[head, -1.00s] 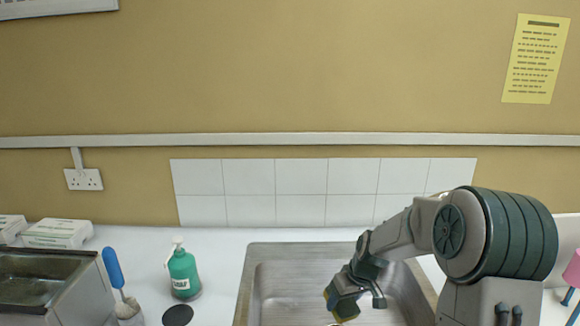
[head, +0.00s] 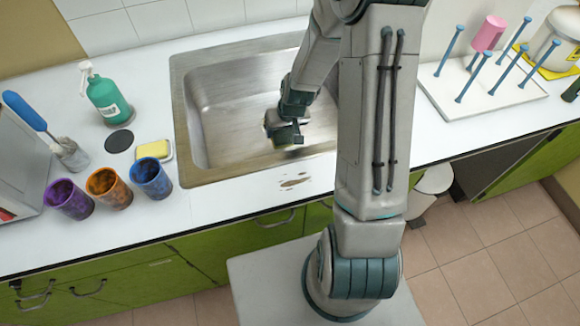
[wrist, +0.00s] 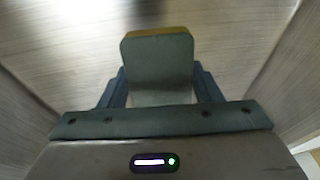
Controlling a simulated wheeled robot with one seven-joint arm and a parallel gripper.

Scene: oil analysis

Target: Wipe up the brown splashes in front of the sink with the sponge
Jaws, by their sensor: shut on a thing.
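Brown splashes (head: 294,182) lie on the white counter strip in front of the steel sink (head: 215,95), to the left of my arm. My gripper (head: 284,132) is over or in the sink basin, behind the splashes. It is shut on the sponge (wrist: 157,65), a grey-green block with a yellow layer at its far end in the wrist view. In the head view the sponge is mostly hidden by the gripper. My arm covers the right part of the sink.
A yellow block (head: 153,149) on a small dish sits left of the sink. Purple (head: 68,199), orange (head: 109,188) and blue (head: 151,179) cups stand near it, with a green soap bottle (head: 107,98) behind. A peg rack (head: 483,83) stands at right.

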